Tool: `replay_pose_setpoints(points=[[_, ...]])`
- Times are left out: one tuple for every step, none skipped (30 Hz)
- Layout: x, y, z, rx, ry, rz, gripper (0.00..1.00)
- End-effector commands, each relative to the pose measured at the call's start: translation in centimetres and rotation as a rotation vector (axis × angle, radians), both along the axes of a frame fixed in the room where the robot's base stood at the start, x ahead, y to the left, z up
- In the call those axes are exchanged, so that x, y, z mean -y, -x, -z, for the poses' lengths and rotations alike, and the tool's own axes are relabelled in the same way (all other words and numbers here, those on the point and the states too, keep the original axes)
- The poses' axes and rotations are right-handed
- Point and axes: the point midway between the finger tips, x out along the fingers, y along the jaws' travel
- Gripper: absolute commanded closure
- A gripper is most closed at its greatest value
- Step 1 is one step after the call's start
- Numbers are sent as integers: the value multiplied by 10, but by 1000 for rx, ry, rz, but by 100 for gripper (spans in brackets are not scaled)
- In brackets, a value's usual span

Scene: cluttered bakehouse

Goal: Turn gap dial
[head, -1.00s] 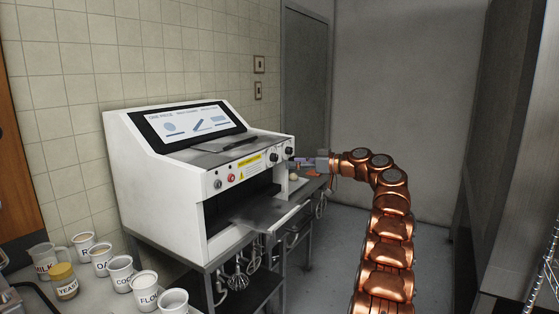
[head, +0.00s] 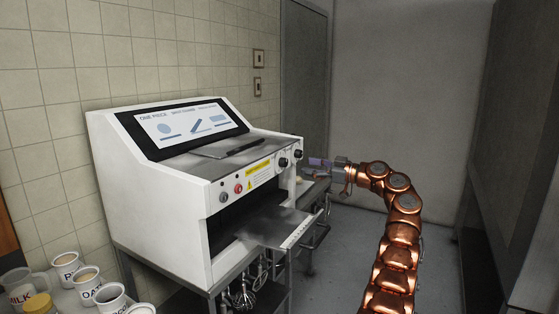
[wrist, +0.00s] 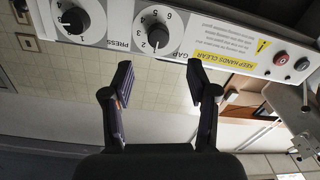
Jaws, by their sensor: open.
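The gap dial (wrist: 157,36) is a black knob on the white front panel, ringed by numbers and labelled GAP; it shows upside down in the wrist view. In the head view the gap dial (head: 283,162) is the left one of two black knobs at the panel's right end. The PRESS dial (wrist: 76,20) is beside it. My gripper (wrist: 160,82) is open and empty. Its fingertips are apart, one to each side below the gap dial in the wrist picture, not around it. In the head view my gripper (head: 318,166) is just right of the knobs.
The white machine (head: 150,215) has a sloped screen (head: 190,124) and a tray (head: 280,228) jutting out in front. Red and grey buttons (head: 238,188) sit left of the dials. Labelled tubs (head: 87,283) stand at lower left. Floor is clear at right.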

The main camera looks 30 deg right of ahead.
Motion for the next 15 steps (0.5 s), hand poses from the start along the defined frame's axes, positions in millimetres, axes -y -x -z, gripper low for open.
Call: replay_pose_setpoints(points=[[0,0,0,2,1,0,41],[-1,-1,0,2,2,0,41],[-2,-2,-1,2,2,-2,41],[-4,-4,-1,3,2,-3,41],[-6,-6,-1,2,2,-5,41],[-9,-9,-1,1,2,-8,41],[-12,-12,-1,1,2,-10,41],[-15,-14,-1,1,2,-12,41],[-18,-19,-1,1,2,-14,41],[-21,-22,-2,0,1,-15,41],[-23,-25,-2,0,1,-15,41],[-26,-30,-2,0,0,-16,41],[-28,-33,-2,0,0,-15,41],[-30,-37,-3,0,-1,-14,41],[-34,-42,-3,0,-1,-13,41]])
